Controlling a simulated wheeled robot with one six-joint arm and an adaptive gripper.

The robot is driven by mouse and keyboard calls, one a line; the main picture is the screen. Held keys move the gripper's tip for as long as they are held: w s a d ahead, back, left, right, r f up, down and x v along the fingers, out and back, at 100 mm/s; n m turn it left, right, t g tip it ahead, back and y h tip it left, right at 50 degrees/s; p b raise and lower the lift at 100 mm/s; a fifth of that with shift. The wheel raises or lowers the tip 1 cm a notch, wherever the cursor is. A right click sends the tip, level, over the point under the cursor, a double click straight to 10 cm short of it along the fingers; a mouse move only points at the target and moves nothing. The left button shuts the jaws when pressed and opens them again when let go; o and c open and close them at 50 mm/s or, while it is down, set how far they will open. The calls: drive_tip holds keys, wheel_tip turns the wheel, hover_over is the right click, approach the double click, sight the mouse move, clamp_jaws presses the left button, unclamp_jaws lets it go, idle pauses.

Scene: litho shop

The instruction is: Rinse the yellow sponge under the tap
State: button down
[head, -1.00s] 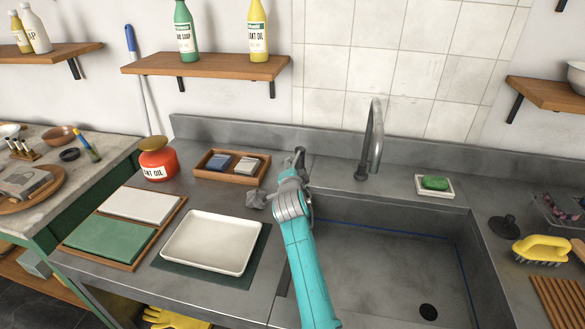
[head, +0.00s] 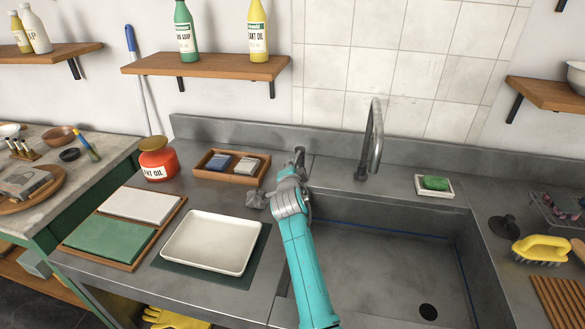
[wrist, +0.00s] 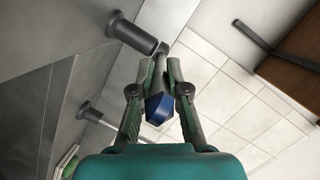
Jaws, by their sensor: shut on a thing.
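My gripper (wrist: 160,75) is shut on the blue-tipped lever (wrist: 158,105) of a short metal post (wrist: 135,33), seen in the wrist view. In the head view this post (head: 299,154) stands at the back of the counter, left of the tap, with my gripper partly hidden behind my wrist. The curved grey tap (head: 374,140) rises behind the sink (head: 385,270). I see no water stream below its spout. I see no yellow sponge. A green sponge (head: 435,183) lies on a white dish (head: 447,193) right of the tap.
A yellow brush (head: 541,248) and a dark plug (head: 503,227) are on the right counter. A crumpled grey cloth (head: 256,199) lies beside my wrist. Shelves hang above.

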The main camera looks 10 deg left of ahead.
drive_tip(key=shift+a+m+h, duration=0.6)
drive_tip(key=shift+a+h, duration=0.1)
drive_tip(key=shift+h, duration=0.1)
drive_tip(key=shift+w+a+f+m+h, duration=0.1)
drive_tip(key=shift+w+a+m+h, duration=0.05)
drive_tip(key=shift+a+m+h, duration=0.5)
drive_tip(key=shift+w+a+m+h, duration=0.1)
drive_tip(key=shift+a+m+h, duration=0.3)
drive_tip(key=shift+h, duration=0.45)
drive_tip(key=shift+d, duration=0.1)
drive_tip(key=c, duration=1.2)
unclamp_jaws()
drive_tip(key=shift+o, duration=0.2)
drive_tip(key=v, duration=1.2)
